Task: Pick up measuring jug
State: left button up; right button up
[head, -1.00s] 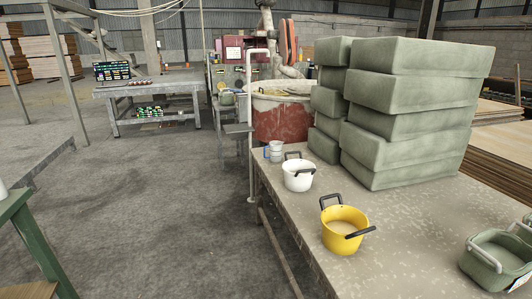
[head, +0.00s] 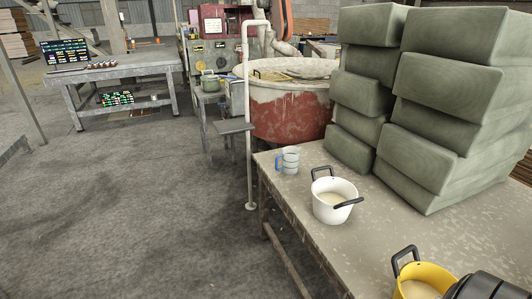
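The measuring jug (head: 290,160) is a small grey cup-like vessel with a blue handle on its left side. It stands upright on the table (head: 275,185) near the far left corner, behind the white pot. Its contents cannot be made out. No gripper fingers show in the head view. A dark rounded part at the bottom right edge looks like part of my arm, and it covers some of the yellow pot.
A white pot (head: 325,209) with black handles stands just in front of the jug. A yellow pot (head: 412,273) is nearer. Stacked green-grey blocks (head: 440,90) rise to the right. A red tub (head: 285,115) stands behind the table. The floor at left is clear.

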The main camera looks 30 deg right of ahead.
aim_at(287, 162)
jog(key=z, duration=0.3)
jog(key=i, duration=1)
jog(key=z, duration=1.35)
jog(key=i, duration=0.7)
jog(key=z, duration=0.6)
